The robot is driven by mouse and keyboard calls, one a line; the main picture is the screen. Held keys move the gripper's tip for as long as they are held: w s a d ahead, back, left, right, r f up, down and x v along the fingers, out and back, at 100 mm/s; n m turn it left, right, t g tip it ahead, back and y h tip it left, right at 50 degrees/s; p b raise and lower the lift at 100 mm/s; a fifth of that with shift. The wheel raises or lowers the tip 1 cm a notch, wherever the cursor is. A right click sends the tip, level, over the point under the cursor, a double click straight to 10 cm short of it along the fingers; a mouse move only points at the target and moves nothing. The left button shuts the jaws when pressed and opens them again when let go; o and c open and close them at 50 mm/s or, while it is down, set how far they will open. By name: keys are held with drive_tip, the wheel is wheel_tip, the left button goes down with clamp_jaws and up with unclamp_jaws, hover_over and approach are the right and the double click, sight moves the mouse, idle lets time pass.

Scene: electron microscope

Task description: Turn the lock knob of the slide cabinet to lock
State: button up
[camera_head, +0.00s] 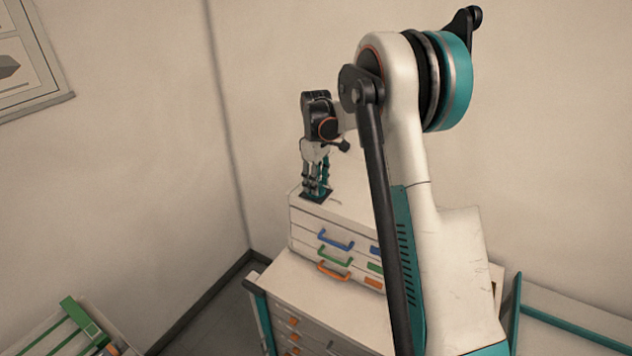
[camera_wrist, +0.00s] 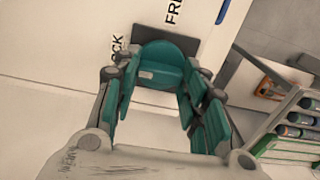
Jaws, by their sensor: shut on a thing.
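The slide cabinet (camera_head: 355,212) is a pale box with blue, green and orange drawer handles, standing on a larger drawer unit. In the wrist view, the teal lock knob (camera_wrist: 166,52) sits on a dark plate (camera_wrist: 150,33) on the cabinet's top. The knob has a small pale mark on its near side. The labels beside the plate are partly hidden; "CK" and "FR" can be read. My gripper (camera_wrist: 160,77) is shut on the knob, with teal fingers on both sides. In the head view, my gripper (camera_head: 316,188) points down at the cabinet's top left corner.
The drawer unit (camera_head: 310,295) below has several orange handles. A rack with green parts (camera_head: 72,325) stands low at the left, apart from the cabinet. A rack with several teal-capped items (camera_wrist: 295,130) shows at the right of the wrist view. Walls (camera_head: 270,90) stand close behind the cabinet.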

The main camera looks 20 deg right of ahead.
idle(0.4)
drive_tip(key=o, duration=1.1)
drive_tip(key=shift+c, duration=0.2)
drive_tip(key=shift+r, duration=0.15)
wheel_tip(320, 180, up, 12)
